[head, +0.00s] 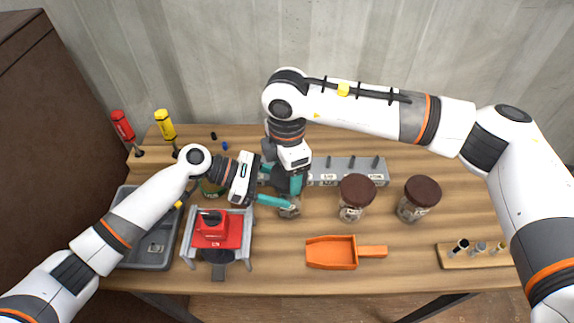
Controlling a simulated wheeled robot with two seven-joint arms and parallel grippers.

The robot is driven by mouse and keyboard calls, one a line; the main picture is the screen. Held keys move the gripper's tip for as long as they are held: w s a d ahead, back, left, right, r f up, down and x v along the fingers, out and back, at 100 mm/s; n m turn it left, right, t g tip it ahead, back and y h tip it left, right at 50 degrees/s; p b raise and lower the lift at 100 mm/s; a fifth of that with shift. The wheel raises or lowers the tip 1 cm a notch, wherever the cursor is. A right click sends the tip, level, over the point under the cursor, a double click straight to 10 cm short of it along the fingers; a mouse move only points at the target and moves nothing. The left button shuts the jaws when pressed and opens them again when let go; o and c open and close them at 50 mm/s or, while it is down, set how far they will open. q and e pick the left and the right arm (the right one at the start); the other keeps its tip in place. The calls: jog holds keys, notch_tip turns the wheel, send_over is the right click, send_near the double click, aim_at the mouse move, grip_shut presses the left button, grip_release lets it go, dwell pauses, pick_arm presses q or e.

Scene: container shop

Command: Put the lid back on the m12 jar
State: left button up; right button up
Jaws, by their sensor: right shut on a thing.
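No loose lid shows.
Two jars with brown lids (357,189) (422,189) stand to the right. A grey labelled rack (350,179) is behind. An orange scoop (331,252), a red device (218,232), a grey tray (156,252) and a wooden holder (470,262) lie around. Screwdrivers (122,126) stand at back left.

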aim_at(288, 179)
jog(key=shift+f, duration=0.85)
jog(key=shift+f, duration=0.4)
jog(key=shift+f, duration=0.15)
jog(key=shift+s+d+f, duration=0.15)
jog(key=shift+s+f, duration=0.05)
jog(key=shift+f, duration=0.2)
dwell(0.5)
jog(key=shift+w+r, duration=0.15)
jog(key=shift+r, duration=0.05)
jog(key=shift+r, duration=0.2)
dwell(1.1)
